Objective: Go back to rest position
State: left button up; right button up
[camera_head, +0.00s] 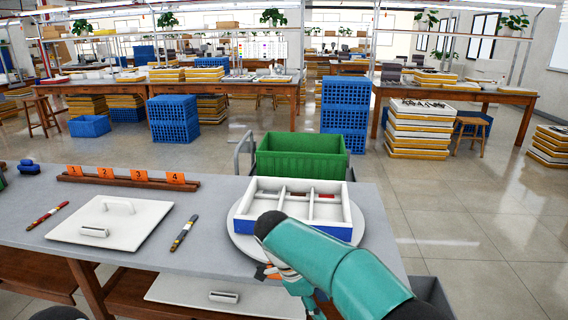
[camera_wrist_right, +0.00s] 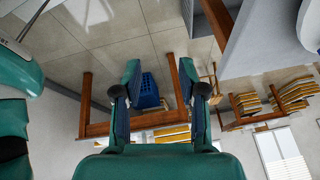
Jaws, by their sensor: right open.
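My right arm reaches in from the lower right in the camera_head view, its teal links in front of the near edge of the white compartment tray (camera_head: 343,232). The right gripper's fingers cannot be made out clearly there. In the right wrist view, the right gripper (camera_wrist_right: 159,72) has its two fingers well apart with nothing between them. Beyond them are floor, wooden table legs and a blue crate (camera_wrist_right: 149,92). My left gripper is not in view.
A green crate (camera_head: 302,160) stands behind the tray.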

jog(key=s+d+f+n+g+y+b, duration=0.15)
jog(key=s+d+f, duration=0.25)
jog(key=f, duration=0.4)
jog(key=s+d+f+g+b, duration=0.2)
jog(key=s+d+f, duration=0.2)
jog(key=f, duration=0.5)
jog(key=s+d+f+g+y+b, duration=0.1)
jog(key=s+d+f+g+b, duration=0.2)
jog(key=f, duration=0.5)
jog(key=s+a+f+n+t+y+b, duration=0.1)
jog(key=s+a+f+n+t+y, duration=0.15)
jog(key=s+f+n, duration=0.5)
jog(key=s+a+f+n+t+y, duration=0.1)
jog(key=s+a+f+n+y, duration=0.3)
jog(key=s, duration=0.6)
jog(key=w+f+n+t, duration=0.2)
jog(key=w+n+t, duration=0.2)
jog(key=n, duration=0.1)
notch_tip(320, 180, up, 18)
jog(key=n+p, duration=0.1)
jog(key=p, duration=1.6)
jog(key=shift+d, duration=0.2)
